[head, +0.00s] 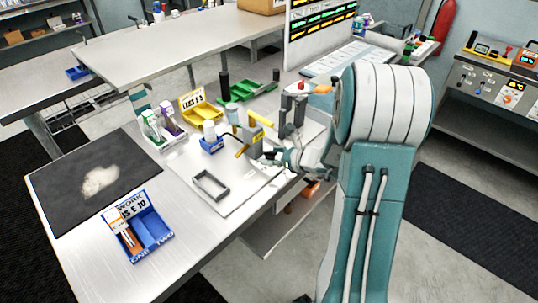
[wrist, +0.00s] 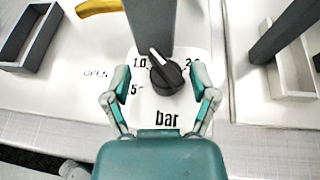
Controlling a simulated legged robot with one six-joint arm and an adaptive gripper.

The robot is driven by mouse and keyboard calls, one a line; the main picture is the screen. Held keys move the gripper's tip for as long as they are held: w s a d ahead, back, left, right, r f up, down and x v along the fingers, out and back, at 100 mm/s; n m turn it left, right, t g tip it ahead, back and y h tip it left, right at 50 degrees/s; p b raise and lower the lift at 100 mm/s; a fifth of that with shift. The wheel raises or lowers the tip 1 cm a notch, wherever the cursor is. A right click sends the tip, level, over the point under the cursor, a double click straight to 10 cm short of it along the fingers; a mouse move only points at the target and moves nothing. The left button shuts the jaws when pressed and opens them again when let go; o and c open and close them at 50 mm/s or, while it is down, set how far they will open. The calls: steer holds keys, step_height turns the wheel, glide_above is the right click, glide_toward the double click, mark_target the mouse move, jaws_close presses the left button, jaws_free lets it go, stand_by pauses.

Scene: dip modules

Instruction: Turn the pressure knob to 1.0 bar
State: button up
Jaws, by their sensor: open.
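The pressure knob (wrist: 170,78) is black and round with a white pointer line, on a white dial plate (wrist: 167,107) marked "bar". In the wrist view the pointer slants up and slightly left, close to the right of the 1.0 mark. A mark ending in 5 is at lower left and a partly hidden mark starting with 2 is at upper right. My gripper (wrist: 160,72) is open, with one finger on each side of the knob and visible gaps. In the head view my gripper (head: 272,157) is at the bench panel; the knob cannot be made out there.
A dark grey post rises behind the knob. A yellow handle (wrist: 98,6) lies at upper left beside the word OPEN. A grey open frame (head: 210,186) is on the white panel. A blue bin (head: 150,229) and a dark mat (head: 75,190) are farther left.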

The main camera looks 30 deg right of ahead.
steer(key=shift+w+a+f, duration=0.25)
steer(key=shift+w+a, duration=0.05)
steer(key=shift+w, duration=0.2)
steer(key=shift+d, duration=0.55)
steer(key=shift+f, duration=0.1)
steer(key=c, duration=0.5)
steer(key=shift+a, duration=0.1)
steer(key=c, duration=0.5)
steer(key=shift+a, duration=0.2)
jaws_close()
steer(key=shift+w+d, duration=0.1)
steer(key=o, duration=1)
jaws_free()
